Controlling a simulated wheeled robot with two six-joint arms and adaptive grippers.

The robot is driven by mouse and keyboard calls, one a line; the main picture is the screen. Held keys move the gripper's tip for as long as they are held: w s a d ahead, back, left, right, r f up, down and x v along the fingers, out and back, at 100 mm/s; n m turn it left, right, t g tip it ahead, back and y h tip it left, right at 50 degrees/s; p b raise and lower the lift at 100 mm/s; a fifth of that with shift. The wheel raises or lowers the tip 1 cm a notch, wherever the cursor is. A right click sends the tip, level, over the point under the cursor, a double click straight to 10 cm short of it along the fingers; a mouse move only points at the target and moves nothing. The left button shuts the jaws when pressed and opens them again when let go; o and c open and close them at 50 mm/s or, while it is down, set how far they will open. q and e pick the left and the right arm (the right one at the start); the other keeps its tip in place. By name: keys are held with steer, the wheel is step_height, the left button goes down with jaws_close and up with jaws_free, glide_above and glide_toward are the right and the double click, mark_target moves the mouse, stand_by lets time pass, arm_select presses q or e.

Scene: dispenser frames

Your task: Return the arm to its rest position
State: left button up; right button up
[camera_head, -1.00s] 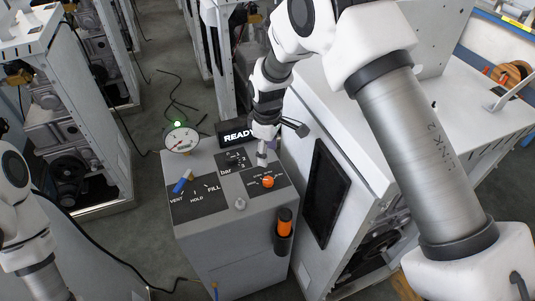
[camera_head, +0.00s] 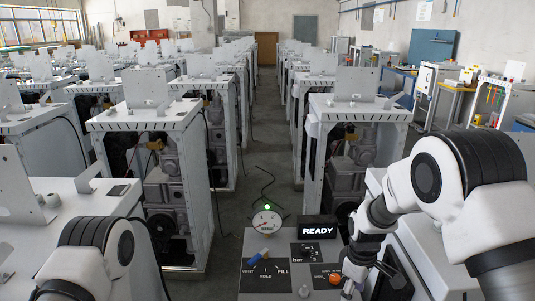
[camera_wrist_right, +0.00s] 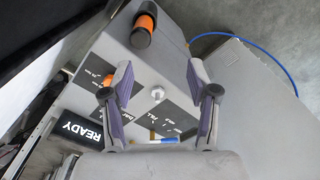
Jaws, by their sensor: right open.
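My right arm comes in from the right in the head view. Its gripper (camera_head: 362,282) is low beside the grey dispenser panel (camera_head: 252,286), right of the orange knob (camera_head: 335,278). In the right wrist view the gripper (camera_wrist_right: 159,72) has its two fingers spread, with nothing held between them. The panel lies beyond them, with a grey knob (camera_wrist_right: 157,94) seen between the fingers and the orange knob (camera_wrist_right: 108,78) partly behind the left finger. My left arm shows at the lower left; its gripper is out of view.
The panel carries a blue-handled valve (camera_head: 260,256), a round gauge (camera_head: 267,222), a lit green lamp (camera_head: 267,207) and a READY display (camera_head: 318,230). An orange-topped item (camera_wrist_right: 145,22) sits in a black holder on its side. White machine frames (camera_head: 148,118) flank the aisle.

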steer(key=s+d+f+g+b, duration=0.1)
steer(key=s+f+g+b, duration=0.1)
steer(key=s+f, duration=0.6)
steer(key=s+d+f+m+t+b, duration=0.1)
steer(key=s+f+m, duration=0.3)
steer(key=s+f, duration=0.4)
steer(key=s+d+f+m+t+b, duration=0.1)
steer(key=s+f+m, duration=0.4)
steer(key=s, duration=1)
step_height(320, 180, down, 3)
steer(key=shift+s+d+m+b, duration=0.3)
steer(key=shift+s+d+b, duration=0.15)
steer(key=shift+b, duration=0.25)
